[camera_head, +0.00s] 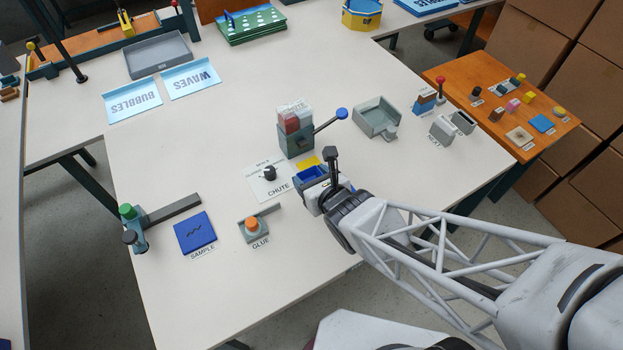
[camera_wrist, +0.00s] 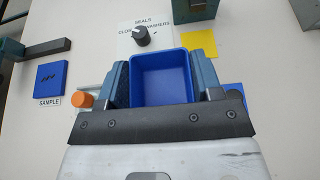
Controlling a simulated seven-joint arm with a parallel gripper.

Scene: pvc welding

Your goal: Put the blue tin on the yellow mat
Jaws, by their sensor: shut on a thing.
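The blue tin (camera_wrist: 160,75) is an open, empty-looking box between my gripper's two fingers (camera_wrist: 163,82) in the wrist view. My gripper (camera_head: 315,184) is shut on it, one finger on each side. In the head view the tin (camera_head: 311,173) shows partly, with the gripper covering its near side. The yellow mat (camera_wrist: 199,45) is a small flat square just beyond the tin to the right. In the head view the mat (camera_head: 308,162) lies right behind the tin, partly hidden, and nothing is seen on it. I cannot tell the tin's height above the table.
A dial panel (camera_head: 267,181) lies left of the mat. A grey-green block with a blue-knobbed lever (camera_head: 297,140) stands right behind the mat. An orange-topped glue holder (camera_head: 253,228) and a blue sample square (camera_head: 195,232) are at the left. A grey tray (camera_head: 376,118) is to the right.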

